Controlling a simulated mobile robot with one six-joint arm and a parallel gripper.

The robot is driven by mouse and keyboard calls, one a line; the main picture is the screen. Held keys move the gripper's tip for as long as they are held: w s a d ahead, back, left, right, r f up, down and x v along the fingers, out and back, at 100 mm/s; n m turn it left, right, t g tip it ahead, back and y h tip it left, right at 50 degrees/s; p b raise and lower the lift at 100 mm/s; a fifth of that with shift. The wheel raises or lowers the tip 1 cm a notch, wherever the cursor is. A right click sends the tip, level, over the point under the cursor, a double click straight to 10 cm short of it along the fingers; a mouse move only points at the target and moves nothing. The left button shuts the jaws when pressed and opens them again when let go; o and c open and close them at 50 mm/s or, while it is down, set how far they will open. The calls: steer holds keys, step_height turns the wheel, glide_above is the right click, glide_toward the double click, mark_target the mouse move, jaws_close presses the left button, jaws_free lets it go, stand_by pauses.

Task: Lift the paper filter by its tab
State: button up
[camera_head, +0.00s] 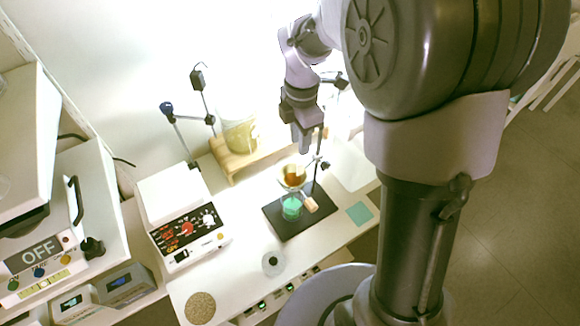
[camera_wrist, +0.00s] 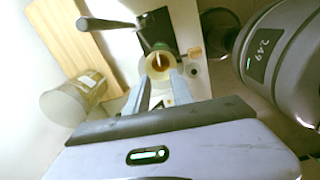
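The paper filter (camera_head: 293,172) shows as a brownish-orange shape in the glass funnel on a stand in the head view. In the wrist view the funnel opening with the filter (camera_wrist: 158,63) lies just beyond my fingertips. I cannot make out the tab clearly. My gripper (camera_head: 304,145) points down above the funnel in the head view. In the wrist view its two fingers (camera_wrist: 161,79) are apart, with a gap and nothing visible held between them. A beaker of green liquid (camera_head: 291,208) stands below the funnel.
The black stand base (camera_head: 283,230) carries an upright rod close to my gripper. A wooden rack (camera_head: 235,163) and a large flask (camera_head: 240,135) stand behind to the left. A control box (camera_head: 185,225) is at left. A teal square (camera_head: 359,213) lies at right.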

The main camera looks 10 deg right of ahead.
steer(key=b, duration=0.1)
glide_above(301, 165)
steer(key=f, duration=0.5)
steer(key=shift+a+f, duration=0.3)
steer(key=shift+a, duration=0.05)
steer(key=f+b, duration=0.1)
steer(key=f, duration=0.2)
steer(key=f+b, duration=0.1)
steer(key=f, duration=0.1)
steer(key=shift+d+f+b, duration=0.15)
steer(key=shift+d+b, duration=0.15)
steer(key=shift+b, duration=0.05)
jaws_close()
